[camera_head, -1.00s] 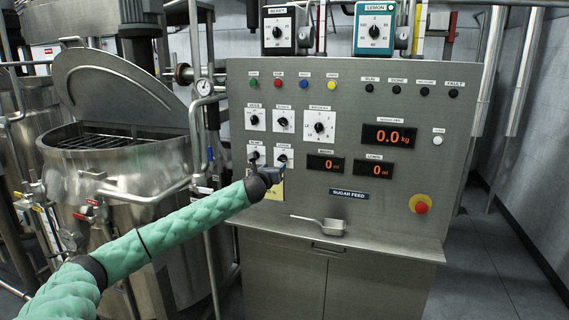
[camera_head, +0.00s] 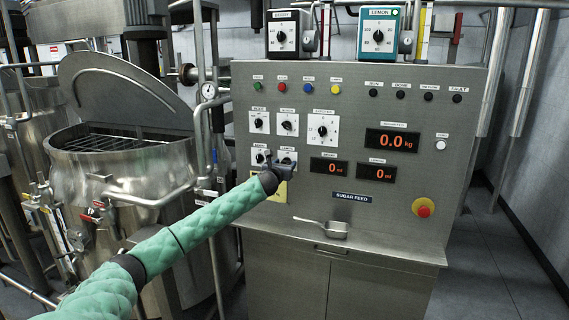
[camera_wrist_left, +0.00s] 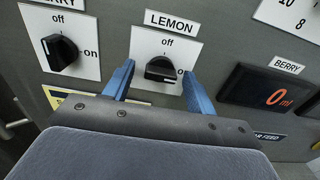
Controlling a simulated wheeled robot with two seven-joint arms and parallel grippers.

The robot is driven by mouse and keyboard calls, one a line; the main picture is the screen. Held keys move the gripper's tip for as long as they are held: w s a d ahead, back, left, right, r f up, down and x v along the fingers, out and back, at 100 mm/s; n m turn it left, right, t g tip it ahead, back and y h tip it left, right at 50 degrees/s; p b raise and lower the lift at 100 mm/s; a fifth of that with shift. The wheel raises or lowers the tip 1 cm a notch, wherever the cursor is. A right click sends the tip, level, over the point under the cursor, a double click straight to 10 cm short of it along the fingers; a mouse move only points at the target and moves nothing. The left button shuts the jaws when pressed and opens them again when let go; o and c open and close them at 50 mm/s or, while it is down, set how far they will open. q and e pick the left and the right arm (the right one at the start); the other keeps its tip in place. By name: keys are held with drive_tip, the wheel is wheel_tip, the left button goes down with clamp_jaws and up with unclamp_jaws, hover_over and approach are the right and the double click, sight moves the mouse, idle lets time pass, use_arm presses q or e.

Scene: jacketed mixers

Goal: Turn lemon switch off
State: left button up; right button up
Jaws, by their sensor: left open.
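The lemon switch (camera_wrist_left: 163,69) is a black rotary knob on a white plate marked LEMON. Its grip lies roughly sideways, with its white mark toward "on" at the right. My left gripper (camera_wrist_left: 158,75) is open, with one blue finger on each side of this knob. I cannot tell whether the fingers touch it. In the head view, my left gripper (camera_head: 277,168) is at the lower left of the grey panel and partly covers the lemon switch plate. My right gripper is not in view.
The berry switch (camera_wrist_left: 61,51) is close to the left of the lemon switch. A berry display (camera_wrist_left: 268,96) is to the right. A red emergency button (camera_head: 424,210) and a metal scoop (camera_head: 322,227) are lower on the console. A steel mixer (camera_head: 125,180) stands left.

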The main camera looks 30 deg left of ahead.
use_arm(q)
drive_tip(key=shift+w, duration=0.1)
drive_tip(key=shift+c, duration=0.3)
drive_tip(key=c, duration=0.9)
